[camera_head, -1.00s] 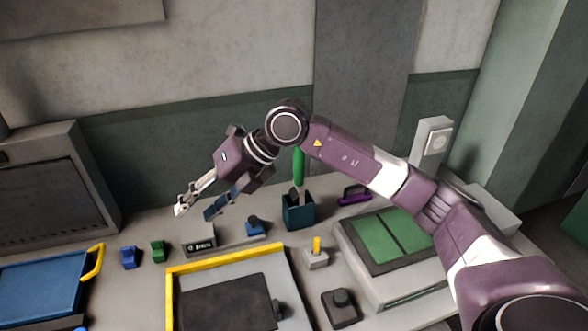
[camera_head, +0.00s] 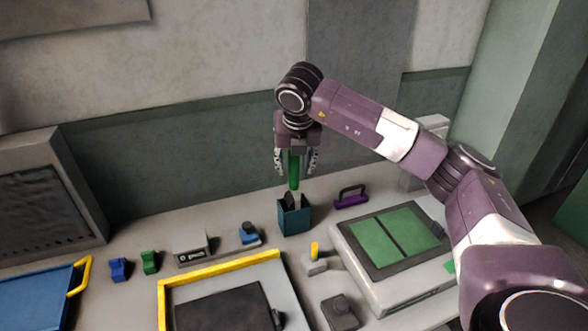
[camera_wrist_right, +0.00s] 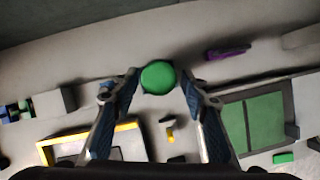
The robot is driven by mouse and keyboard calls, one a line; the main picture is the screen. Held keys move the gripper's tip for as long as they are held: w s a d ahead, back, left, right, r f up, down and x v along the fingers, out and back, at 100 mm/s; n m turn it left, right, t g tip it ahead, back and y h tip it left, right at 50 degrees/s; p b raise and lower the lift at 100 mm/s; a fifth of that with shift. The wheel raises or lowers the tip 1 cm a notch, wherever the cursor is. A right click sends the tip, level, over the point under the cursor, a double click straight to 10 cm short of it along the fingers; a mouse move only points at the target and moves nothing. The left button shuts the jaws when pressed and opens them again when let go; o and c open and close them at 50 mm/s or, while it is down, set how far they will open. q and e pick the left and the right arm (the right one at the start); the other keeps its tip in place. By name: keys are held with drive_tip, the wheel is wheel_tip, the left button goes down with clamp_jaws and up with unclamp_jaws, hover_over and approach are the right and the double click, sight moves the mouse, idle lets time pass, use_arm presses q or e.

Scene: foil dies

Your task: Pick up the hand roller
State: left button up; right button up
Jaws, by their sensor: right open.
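A tool with a green handle (camera_head: 294,182), which looks like the hand roller, stands upright in a small teal holder (camera_head: 295,221). Its lower end is hidden inside the holder. My right gripper (camera_head: 296,165) points down above the holder, open, with one finger on each side of the green handle. In the right wrist view the handle's round green end (camera_wrist_right: 158,77) shows end-on between the open fingertips (camera_wrist_right: 158,82), with gaps on both sides. My left gripper is not in view.
A purple-handled item (camera_head: 350,197) lies right of the holder, and a blue-and-black item (camera_head: 249,235) left of it. A small block with a yellow peg (camera_head: 315,252), a yellow-edged tray (camera_head: 220,267) and a green-panelled unit (camera_head: 355,255) stand in front.

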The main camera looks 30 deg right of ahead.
drive_tip(key=shift+x, duration=1.35)
drive_tip(key=shift+a+r, duration=0.1)
clamp_jaws()
